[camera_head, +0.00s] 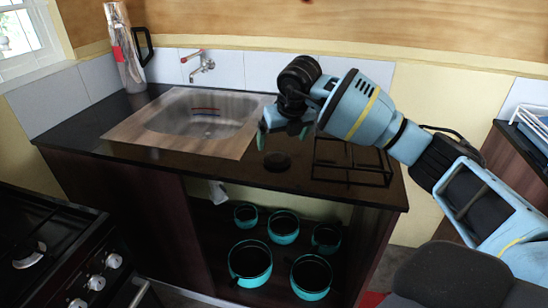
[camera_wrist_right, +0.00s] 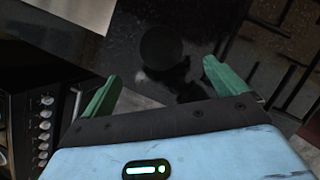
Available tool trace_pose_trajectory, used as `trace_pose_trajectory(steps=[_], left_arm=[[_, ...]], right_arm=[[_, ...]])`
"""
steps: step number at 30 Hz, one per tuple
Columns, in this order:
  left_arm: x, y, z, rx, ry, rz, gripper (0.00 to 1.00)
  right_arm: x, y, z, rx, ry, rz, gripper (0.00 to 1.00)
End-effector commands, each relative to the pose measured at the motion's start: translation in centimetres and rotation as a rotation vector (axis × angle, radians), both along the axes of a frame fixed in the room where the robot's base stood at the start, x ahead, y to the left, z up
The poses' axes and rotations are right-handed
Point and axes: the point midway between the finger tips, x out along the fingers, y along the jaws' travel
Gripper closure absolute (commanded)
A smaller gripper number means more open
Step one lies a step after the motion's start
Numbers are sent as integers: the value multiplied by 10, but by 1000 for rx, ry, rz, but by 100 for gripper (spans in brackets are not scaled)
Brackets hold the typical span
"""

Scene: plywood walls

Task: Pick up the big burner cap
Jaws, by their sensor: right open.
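The big burner cap (camera_head: 277,161) is a flat black disc lying on the dark countertop, just left of a black wire grate. In the right wrist view the cap (camera_wrist_right: 161,46) shows as a dark round disc beyond the fingertips, roughly centred between them. My right gripper (camera_head: 283,136) is above the counter, over the cap, and points down. Its green fingers are spread with nothing between them; the open jaws also show in the right wrist view (camera_wrist_right: 160,73). The cap is apart from the fingers. My left gripper is not in view.
The black grate (camera_head: 352,180) lies right of the cap. Several teal pots (camera_head: 250,263) stand on the open shelf below. A stove (camera_head: 40,250) is at the lower left.

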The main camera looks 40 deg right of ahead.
Motion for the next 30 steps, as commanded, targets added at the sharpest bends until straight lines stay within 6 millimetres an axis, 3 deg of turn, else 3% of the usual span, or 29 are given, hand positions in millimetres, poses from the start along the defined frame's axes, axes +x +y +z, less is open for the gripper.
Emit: trace_pose_trajectory(steps=[6,14,24,30], left_arm=[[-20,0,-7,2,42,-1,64],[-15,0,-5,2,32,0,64],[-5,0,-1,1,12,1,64],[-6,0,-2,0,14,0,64]], right_arm=[[6,-1,-20,2,6,0,3],[10,-2,-29,2,3,3,3],[23,-7,-69,3,3,3,3],[26,-8,-74,2,1,4,3]])
